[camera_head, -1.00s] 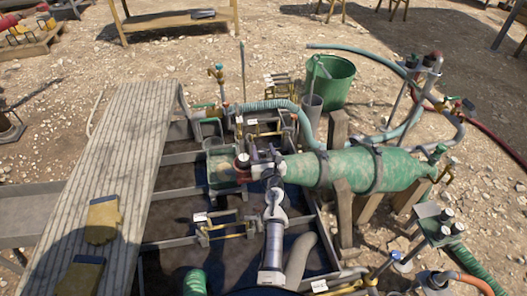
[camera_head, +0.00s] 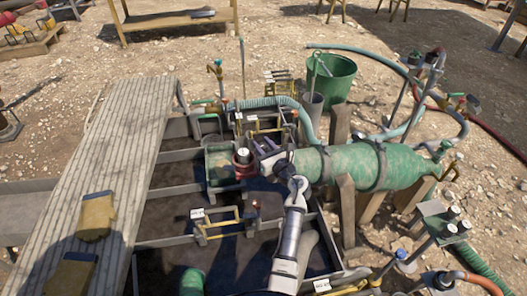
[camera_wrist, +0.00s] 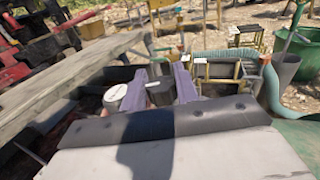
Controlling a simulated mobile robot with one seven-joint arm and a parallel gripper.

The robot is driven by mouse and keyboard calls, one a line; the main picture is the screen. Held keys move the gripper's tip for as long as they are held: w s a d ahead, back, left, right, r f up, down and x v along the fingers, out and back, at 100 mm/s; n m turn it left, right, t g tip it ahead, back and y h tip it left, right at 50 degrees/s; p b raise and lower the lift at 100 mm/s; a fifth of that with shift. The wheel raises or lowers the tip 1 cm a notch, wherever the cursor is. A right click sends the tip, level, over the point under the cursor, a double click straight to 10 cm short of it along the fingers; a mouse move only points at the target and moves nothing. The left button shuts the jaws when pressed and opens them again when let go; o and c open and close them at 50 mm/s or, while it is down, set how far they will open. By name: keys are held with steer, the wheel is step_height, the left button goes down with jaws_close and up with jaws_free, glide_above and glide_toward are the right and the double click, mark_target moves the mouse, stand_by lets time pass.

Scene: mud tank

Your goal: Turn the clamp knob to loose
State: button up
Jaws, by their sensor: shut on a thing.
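A dark round knob (camera_wrist: 159,93) with a pale mark on top sits between my gripper's two purple fingers in the wrist view. My gripper (camera_wrist: 163,80) is shut on it. In the head view my gripper (camera_head: 262,147) is at the left end of the green tank pipe (camera_head: 352,168), tilted up and to the left. There its fingers and wrist hide most of the knob. A red round fitting (camera_head: 242,170) with a grey top is just left of my gripper. A pale-topped round part (camera_wrist: 116,94) shows left of the fingers in the wrist view.
A yellow-handled frame (camera_head: 222,222) stands below and left of my arm. A pale green hose (camera_head: 268,104) and a green bucket (camera_head: 334,82) are behind.

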steer(key=n+g+y+b, duration=0.1)
steer(key=y+b, duration=0.1)
steer(key=n+g+y+b, duration=0.1)
steer(key=n+b, duration=0.1)
steer(key=shift+w+d+f+g+y, duration=0.1)
steer(key=shift+d+f+g+y, duration=0.05)
steer(key=shift+f+g+y, duration=0.25)
steer(key=n+g+y+b, duration=0.2)
steer(key=n+g+b, duration=0.1)
steer(key=b, duration=0.3)
steer(key=shift+g+y, duration=0.4)
steer(key=n+g+b, duration=0.1)
steer(key=g+y+b, duration=0.1)
steer(key=b, duration=0.1)
steer(key=shift+r+n+g+b, duration=0.15)
steer(key=shift+n+g+b, duration=0.15)
steer(key=shift+n, duration=0.1)
steer(key=shift+r+n+g+y+b, duration=0.2)
steer(key=shift+n+g+y+b, duration=0.1)
steer(key=shift+g+b, duration=0.15)
steer(key=o, duration=0.9)
steer(key=shift+o, duration=0.2)
steer(key=shift+r, duration=0.1)
